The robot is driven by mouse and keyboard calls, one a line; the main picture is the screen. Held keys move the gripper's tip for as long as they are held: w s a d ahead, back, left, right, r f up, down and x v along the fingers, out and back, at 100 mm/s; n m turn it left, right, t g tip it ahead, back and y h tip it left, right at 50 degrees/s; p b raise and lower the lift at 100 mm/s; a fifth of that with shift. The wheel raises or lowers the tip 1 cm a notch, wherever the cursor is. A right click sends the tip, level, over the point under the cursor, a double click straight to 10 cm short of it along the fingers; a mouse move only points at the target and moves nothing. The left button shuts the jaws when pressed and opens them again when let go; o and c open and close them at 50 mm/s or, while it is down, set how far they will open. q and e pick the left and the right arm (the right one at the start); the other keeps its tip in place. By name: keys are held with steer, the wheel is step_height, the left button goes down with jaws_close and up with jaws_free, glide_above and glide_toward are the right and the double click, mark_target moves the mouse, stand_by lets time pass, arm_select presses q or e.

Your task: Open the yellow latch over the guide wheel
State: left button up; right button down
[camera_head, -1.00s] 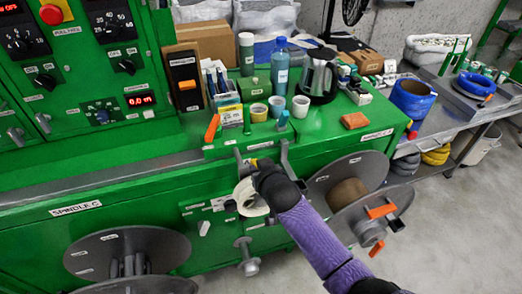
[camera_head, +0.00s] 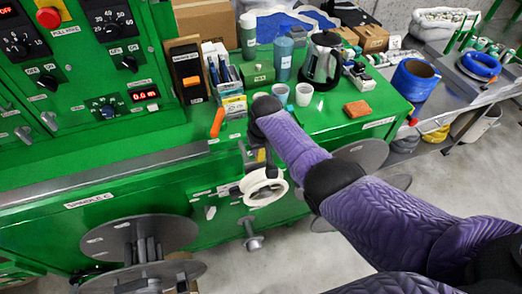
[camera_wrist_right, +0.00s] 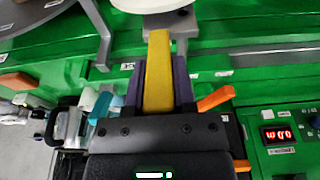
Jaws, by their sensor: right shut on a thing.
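The white guide wheel (camera_head: 277,194) hangs at the front of the green machine in the head view, with its face largely clear. Its edge also shows at the top of the wrist view (camera_wrist_right: 150,5). The yellow latch (camera_wrist_right: 157,62) stands upright in the wrist view, pointing toward the wheel. My right gripper (camera_wrist_right: 158,88) has its purple fingers on both sides of the latch and is shut on it. In the head view my right wrist is above the wheel and hides most of the gripper and latch. My left gripper is not in view.
A grey bar (camera_head: 75,192) runs along the machine front. An orange handle (camera_head: 217,122) stands left of my wrist. Cups, bottles and a kettle (camera_head: 322,58) crowd the bench behind. A large spool (camera_head: 130,240) sits at lower left. Bare floor (camera_head: 460,185) lies to the right.

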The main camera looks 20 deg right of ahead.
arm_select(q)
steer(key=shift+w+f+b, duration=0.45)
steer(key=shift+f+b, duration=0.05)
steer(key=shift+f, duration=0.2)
arm_select(e)
steer(key=shift+w+g, duration=0.35)
steer(key=shift+g, duration=0.35)
steer(key=shift+c, duration=2.2)
jaws_free()
steer(key=shift+w, duration=0.1)
steer(key=r+p, duration=0.1)
steer(key=r, duration=0.2)
steer(key=r+p, duration=0.2)
steer(key=r, duration=0.1)
steer(key=r+p, duration=0.2)
steer(key=r, duration=0.1)
steer(key=shift+s+r, duration=0.25)
steer(key=shift+s, duration=0.1)
steer(key=shift+r, duration=0.2)
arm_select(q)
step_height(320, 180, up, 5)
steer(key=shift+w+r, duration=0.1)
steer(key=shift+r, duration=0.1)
